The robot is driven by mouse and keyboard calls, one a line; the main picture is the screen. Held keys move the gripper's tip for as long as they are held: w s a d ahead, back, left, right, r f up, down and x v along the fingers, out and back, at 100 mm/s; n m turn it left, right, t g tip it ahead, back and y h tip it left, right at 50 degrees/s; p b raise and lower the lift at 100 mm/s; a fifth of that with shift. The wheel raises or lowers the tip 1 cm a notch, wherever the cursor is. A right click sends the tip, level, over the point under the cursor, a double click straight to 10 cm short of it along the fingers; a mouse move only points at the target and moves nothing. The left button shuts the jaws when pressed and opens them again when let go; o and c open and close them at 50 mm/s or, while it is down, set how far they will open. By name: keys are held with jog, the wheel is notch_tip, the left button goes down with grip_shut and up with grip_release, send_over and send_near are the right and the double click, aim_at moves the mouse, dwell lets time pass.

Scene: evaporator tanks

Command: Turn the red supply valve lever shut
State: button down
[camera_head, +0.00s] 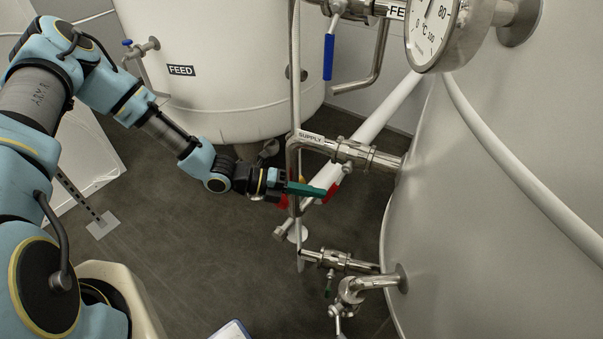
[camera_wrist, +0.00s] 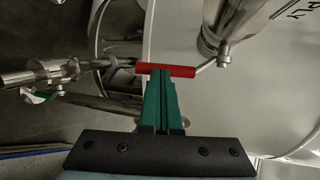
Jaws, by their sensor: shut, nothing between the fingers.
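The red supply valve lever (camera_wrist: 166,70) lies crosswise just beyond my fingertips in the wrist view, with a grey stem running from its right end up toward the steel valve. My gripper (camera_head: 322,191) is shut and empty. In the wrist view its closed green fingers (camera_wrist: 161,76) point at the lever's middle and overlap its lower edge; I cannot tell whether they touch it.
A blue-handled valve (camera_head: 329,57) hangs above, and lower steel valves (camera_head: 340,262) stand beneath. The large tank (camera_head: 500,200) fills the right; the FEED tank (camera_head: 220,70) stands behind.

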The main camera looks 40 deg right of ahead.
jog(key=shift+s+d+f+n+g+h+b, duration=0.4)
jog(key=shift+s+g+h+b, duration=0.2)
jog(key=shift+b, duration=0.5)
jog(key=shift+s+d+f+n+g+h+b, duration=0.3)
jog(key=shift+s+f+g+h+b, duration=0.25)
jog(key=shift+b, duration=0.5)
jog(key=shift+s+r, duration=0.1)
jog(key=shift+r, duration=0.1)
